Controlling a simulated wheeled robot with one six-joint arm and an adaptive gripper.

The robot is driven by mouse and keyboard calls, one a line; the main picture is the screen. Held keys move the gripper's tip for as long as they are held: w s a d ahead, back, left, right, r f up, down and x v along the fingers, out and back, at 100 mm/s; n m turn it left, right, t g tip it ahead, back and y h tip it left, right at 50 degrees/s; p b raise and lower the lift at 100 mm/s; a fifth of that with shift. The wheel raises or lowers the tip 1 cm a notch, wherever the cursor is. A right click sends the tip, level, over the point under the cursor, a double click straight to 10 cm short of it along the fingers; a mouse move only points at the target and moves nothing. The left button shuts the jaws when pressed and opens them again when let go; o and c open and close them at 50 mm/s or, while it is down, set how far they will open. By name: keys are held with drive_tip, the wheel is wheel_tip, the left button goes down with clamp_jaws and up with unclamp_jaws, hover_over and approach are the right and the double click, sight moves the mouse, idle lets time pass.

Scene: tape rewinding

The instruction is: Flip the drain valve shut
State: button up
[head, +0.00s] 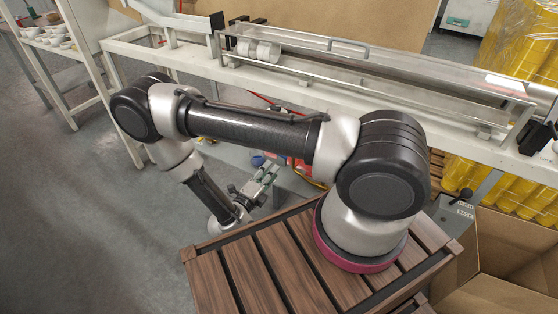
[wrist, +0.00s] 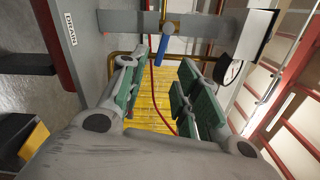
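In the wrist view, a blue lever (wrist: 163,48), apparently the drain valve's handle, hangs from a brass pipe (wrist: 170,22) under a grey bar. A white "DRAIN" label (wrist: 70,30) is on the grey panel to the left. My gripper (wrist: 161,63) is open, its two green-padded fingers apart, with the lever's lower end in line with the gap between the fingertips. I see no contact; the depth between them is hard to tell. In the head view, my gripper (head: 264,183) is below the bench, near a small blue part (head: 257,160); the valve itself is unclear there.
A pressure gauge (wrist: 232,72) sits right of the fingers in the wrist view. A red hose (wrist: 151,75) runs behind the gap. In the head view, the long white bench (head: 400,115) stands above my gripper, and a slatted wooden top (head: 265,262) is in front.

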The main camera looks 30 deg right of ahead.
drive_tip(key=x, duration=0.7)
drive_tip(key=shift+d, duration=0.2)
clamp_jaws()
